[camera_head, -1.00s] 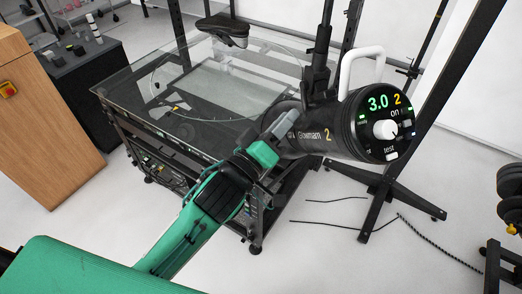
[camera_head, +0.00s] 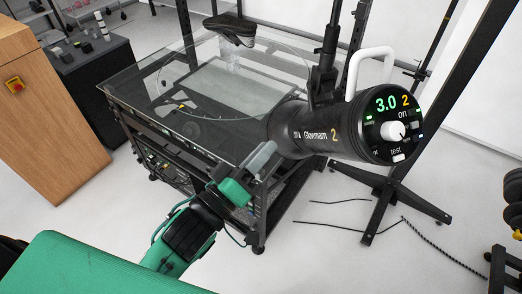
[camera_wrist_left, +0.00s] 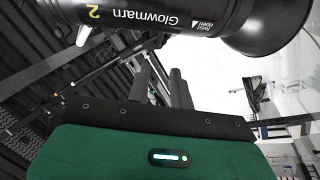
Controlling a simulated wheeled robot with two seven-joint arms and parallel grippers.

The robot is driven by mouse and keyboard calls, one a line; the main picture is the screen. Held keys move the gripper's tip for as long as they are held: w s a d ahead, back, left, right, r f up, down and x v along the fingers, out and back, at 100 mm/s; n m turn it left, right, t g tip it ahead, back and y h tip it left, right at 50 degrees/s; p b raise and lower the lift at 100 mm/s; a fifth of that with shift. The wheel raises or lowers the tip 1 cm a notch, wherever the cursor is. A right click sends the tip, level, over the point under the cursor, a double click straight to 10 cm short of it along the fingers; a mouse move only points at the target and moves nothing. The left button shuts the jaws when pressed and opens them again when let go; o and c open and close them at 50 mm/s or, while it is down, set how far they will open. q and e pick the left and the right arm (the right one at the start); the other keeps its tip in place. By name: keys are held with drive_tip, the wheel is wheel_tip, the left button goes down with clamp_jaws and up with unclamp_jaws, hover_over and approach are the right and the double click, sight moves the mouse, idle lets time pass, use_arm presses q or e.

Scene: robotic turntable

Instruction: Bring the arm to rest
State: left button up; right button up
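My left arm, green and black, comes in from the lower left in the head view. Its gripper (camera_head: 267,149) has grey fingers and is just in front of the black studio lamp (camera_head: 300,128), near the turntable stand's front corner. In the left wrist view the two fingers (camera_wrist_left: 161,75) stand a little apart with nothing between them, so the gripper is open and empty. The lamp's barrel (camera_wrist_left: 150,14), lettered Glowmarn 2, crosses the top of that view. Its lit control end (camera_head: 393,130) reads 3.0 and 2. My right gripper is out of view.
The turntable stand (camera_head: 130,85) has a glass top and a black frame. The lamp hangs at its right on a dark post. A black stand foot (camera_head: 395,190) and cables lie on the floor at right. A wooden cabinet (camera_head: 45,130) stands at left. Floor between is clear.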

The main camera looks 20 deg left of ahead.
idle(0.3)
use_arm(q)
drive_tip(key=w+a+f+m+g+y, duration=0.15)
drive_tip(key=w+f, duration=0.25)
drive_tip(key=f, duration=0.9)
drive_tip(key=w+a+f+g+y, duration=0.1)
drive_tip(key=w+f+g+y, duration=0.2)
drive_tip(key=f, duration=1)
drive_tip(key=s+a+f+m+g+y, duration=0.1)
drive_tip(key=s+a+f+g, duration=0.15)
drive_tip(key=f, duration=0.95)
drive_tip(key=s+a+f+m+g+y, duration=0.1)
drive_tip(key=s+a+f, duration=0.15)
drive_tip(key=f, duration=0.95)
drive_tip(key=s+a+f+m+g+y, duration=0.1)
drive_tip(key=s+a+f+g, duration=0.2)
drive_tip(key=s+f, duration=0.6)
drive_tip(key=s+a+f+m+g+y, duration=0.1)
drive_tip(key=s+a+f+g, duration=0.1)
drive_tip(key=s+f, duration=0.65)
drive_tip(key=s+a+f+g, duration=0.1)
drive_tip(key=s+f+g, duration=0.1)
drive_tip(key=s+f, duration=0.3)
drive_tip(key=s+a+f+m+g, duration=0.1)
drive_tip(key=s+f, duration=0.5)
drive_tip(key=s, duration=0.8)
drive_tip(key=shift+a+f+g+y, duration=0.35)
drive_tip(key=shift+a+g, duration=0.15)
drive_tip(key=shift+g, duration=0.4)
